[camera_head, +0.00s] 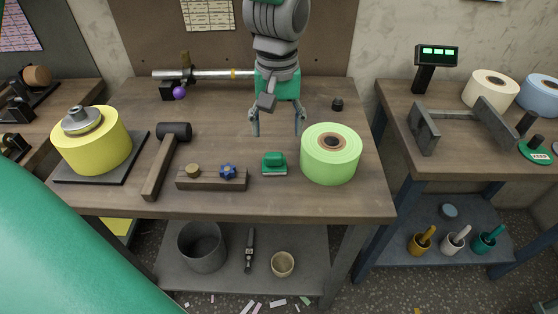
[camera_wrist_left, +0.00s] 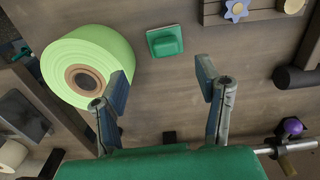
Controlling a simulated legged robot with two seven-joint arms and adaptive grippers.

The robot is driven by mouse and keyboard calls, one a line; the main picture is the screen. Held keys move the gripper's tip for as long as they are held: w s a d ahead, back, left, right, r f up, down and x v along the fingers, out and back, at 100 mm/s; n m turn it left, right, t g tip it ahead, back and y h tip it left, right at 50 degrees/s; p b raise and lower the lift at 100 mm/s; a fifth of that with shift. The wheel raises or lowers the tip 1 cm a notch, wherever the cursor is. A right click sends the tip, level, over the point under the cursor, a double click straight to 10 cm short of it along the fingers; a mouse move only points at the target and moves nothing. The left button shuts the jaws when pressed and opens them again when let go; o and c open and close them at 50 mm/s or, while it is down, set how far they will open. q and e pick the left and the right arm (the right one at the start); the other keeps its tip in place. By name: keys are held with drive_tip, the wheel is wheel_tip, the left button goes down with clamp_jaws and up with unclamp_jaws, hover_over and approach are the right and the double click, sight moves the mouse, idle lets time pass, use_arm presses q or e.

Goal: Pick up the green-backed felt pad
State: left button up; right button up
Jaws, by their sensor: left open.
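The green-backed felt pad (camera_head: 274,163) lies on the wooden bench, its green back and raised grip facing up and a pale edge showing below. My left gripper (camera_head: 278,133) is open and empty above the bench, with the pad beyond its fingertips, toward the bottom of the head view. In the left wrist view, the pad (camera_wrist_left: 165,41) shows whole ahead of the open fingers (camera_wrist_left: 163,82), roughly between them and apart from both. My right gripper is not in view.
A light-green roll (camera_head: 331,154) stands close to the pad's right. A wooden block (camera_head: 212,179) with a blue knob (camera_head: 228,171) lies to its left, then a mallet (camera_head: 167,160) and a yellow roll (camera_head: 91,143). A metal bar (camera_head: 204,75) lies at the back.

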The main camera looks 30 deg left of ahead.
sight(272, 153)
use_arm(q)
drive_tip(key=f, duration=0.3)
drive_tip(key=shift+d+f, duration=0.15)
drive_tip(key=shift+d, duration=0.05)
drive_tip(key=shift+a+f+b, duration=0.35)
drive_tip(key=shift+a+f, duration=0.5)
drive_tip(key=shift+f, duration=0.25)
drive_tip(key=f, duration=0.3)
drive_tip(key=shift+w+a+f+b, duration=0.1)
drive_tip(key=shift+a+f+b, duration=0.1)
drive_tip(key=shift+f+b, duration=0.15)
drive_tip(key=shift+d+f, duration=0.25)
drive_tip(key=shift+f, duration=0.05)
drive_tip(key=shift+w+d, duration=0.1)
drive_tip(key=shift+d, duration=0.15)
drive_tip(key=shift+d+r, duration=0.1)
drive_tip(key=shift+d, duration=0.1)
drive_tip(key=shift+a, duration=0.25)
drive_tip(key=c, duration=1.2)
drive_tip(key=shift+s+a, duration=0.2)
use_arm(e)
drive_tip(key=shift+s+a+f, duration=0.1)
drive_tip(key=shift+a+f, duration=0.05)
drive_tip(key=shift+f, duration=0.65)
